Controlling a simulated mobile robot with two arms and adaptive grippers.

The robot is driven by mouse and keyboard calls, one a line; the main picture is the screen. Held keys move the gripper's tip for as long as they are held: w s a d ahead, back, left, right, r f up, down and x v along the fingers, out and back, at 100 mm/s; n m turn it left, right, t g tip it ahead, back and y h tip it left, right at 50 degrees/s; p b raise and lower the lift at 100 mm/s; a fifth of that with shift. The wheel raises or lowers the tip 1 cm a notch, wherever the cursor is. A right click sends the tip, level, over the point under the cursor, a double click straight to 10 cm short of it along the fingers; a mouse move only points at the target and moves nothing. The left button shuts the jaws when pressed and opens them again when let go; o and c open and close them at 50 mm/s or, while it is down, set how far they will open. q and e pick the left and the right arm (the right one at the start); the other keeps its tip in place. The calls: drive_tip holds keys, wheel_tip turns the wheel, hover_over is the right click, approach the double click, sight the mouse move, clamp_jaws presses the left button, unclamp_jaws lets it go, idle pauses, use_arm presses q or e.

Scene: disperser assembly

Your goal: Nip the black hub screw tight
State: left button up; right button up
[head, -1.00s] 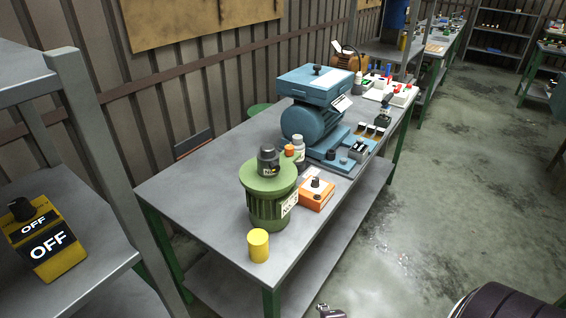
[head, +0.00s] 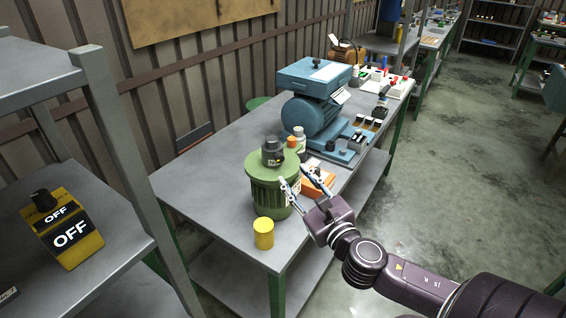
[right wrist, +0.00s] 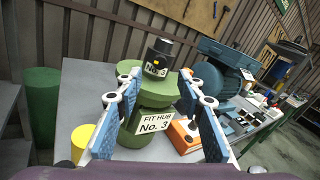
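A dark grey-black hub piece (head: 272,152) stands upright on the round lid of the green pot (head: 268,188). My right gripper (head: 294,177) is open and empty, at the pot's front right side, below the hub's top. In the right wrist view its fingers stand apart to either side of the hub and pot. My left gripper is not in view.
A yellow cylinder (head: 264,233) stands at the table's front corner. An orange box (head: 318,184) with a dark knob is right of the pot, partly behind my gripper. A blue motor machine (head: 308,112) stands farther back. The table's left part (head: 200,185) is clear.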

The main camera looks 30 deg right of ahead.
sight(280, 160)
drive_tip(key=w, duration=0.2)
drive_tip(key=w+p, duration=0.1)
drive_tip(key=w, duration=0.1)
drive_tip(key=w+d, duration=0.1)
drive_tip(key=w, duration=0.1)
drive_tip(key=shift+w+p, duration=0.1)
drive_tip(key=shift+p, duration=0.25)
drive_tip(key=shift+w, duration=0.7)
clamp_jaws()
